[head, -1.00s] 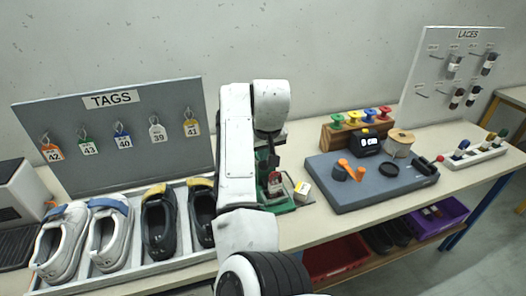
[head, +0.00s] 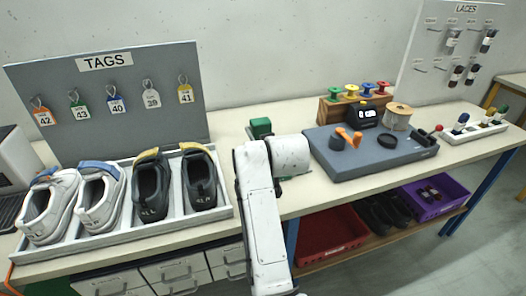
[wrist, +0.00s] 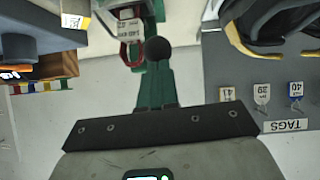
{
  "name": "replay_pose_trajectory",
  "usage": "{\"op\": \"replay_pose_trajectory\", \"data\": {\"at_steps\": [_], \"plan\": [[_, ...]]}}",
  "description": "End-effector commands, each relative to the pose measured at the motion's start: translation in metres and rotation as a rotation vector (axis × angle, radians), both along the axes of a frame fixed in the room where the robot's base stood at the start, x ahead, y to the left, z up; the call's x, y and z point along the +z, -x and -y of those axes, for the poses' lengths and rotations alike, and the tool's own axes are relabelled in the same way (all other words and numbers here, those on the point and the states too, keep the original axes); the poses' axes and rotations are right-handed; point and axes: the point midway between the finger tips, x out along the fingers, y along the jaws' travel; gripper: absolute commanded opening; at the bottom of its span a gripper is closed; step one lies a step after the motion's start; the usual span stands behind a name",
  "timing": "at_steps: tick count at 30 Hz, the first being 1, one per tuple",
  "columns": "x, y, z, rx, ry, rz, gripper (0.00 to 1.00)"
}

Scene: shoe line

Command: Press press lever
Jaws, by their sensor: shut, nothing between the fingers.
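The green press (head: 260,127) stands on the bench between the shoe tray and the grey work mat; in the head view my white arm covers most of it. In the head view the gripper is hidden behind my arm.
A tray (head: 121,233) of shoes stands left of the press, before the TAGS board (head: 150,125). The grey work mat (head: 350,170) with tools lies to the right. A small box (wrist: 75,14) is beside the press. Red (head: 328,240) and purple (head: 437,198) bins sit below.

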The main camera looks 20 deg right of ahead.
Motion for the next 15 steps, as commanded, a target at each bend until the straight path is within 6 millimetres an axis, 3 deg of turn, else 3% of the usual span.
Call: {"op": "replay_pose_trajectory", "data": {"at_steps": [15], "plan": [[-0.0105, 0.0014, -0.0003, 0.001, -0.002, 0.025, 0.00]]}}
